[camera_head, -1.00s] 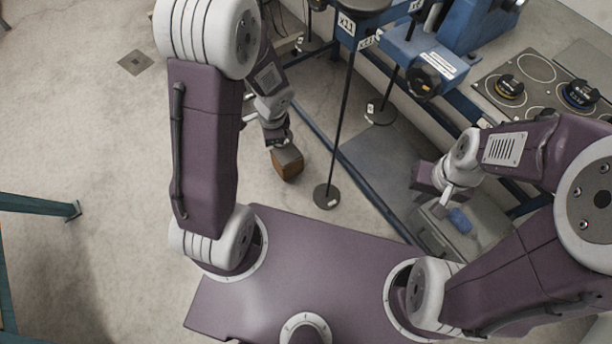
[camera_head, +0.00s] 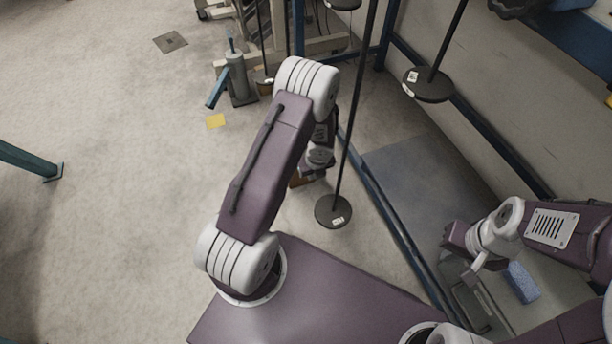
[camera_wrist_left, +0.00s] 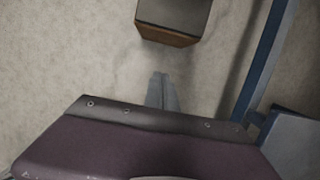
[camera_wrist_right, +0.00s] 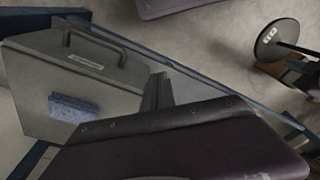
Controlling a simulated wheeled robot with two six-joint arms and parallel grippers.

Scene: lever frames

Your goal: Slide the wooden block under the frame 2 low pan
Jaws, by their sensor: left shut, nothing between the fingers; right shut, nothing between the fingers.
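The wooden block (camera_head: 298,181) is on the floor, mostly hidden behind my left arm in the head view. The left wrist view shows its grey top and brown side (camera_wrist_left: 170,37). My left gripper (camera_wrist_left: 160,80) is shut and empty, its tips apart from the block in that picture. A low black round pan (camera_head: 333,211) hangs on a rod just right of the block, close to the floor; it also shows in the right wrist view (camera_wrist_right: 275,40). I cannot read its frame number. My right gripper (camera_wrist_right: 161,80) is shut and empty, off to the right near a grey case.
A second black pan (camera_head: 428,85) hangs farther back. A blue rail (camera_head: 385,215) runs right of the low pan. The grey case (camera_wrist_right: 105,85) with a handle has a blue sponge (camera_wrist_right: 80,108) on it.

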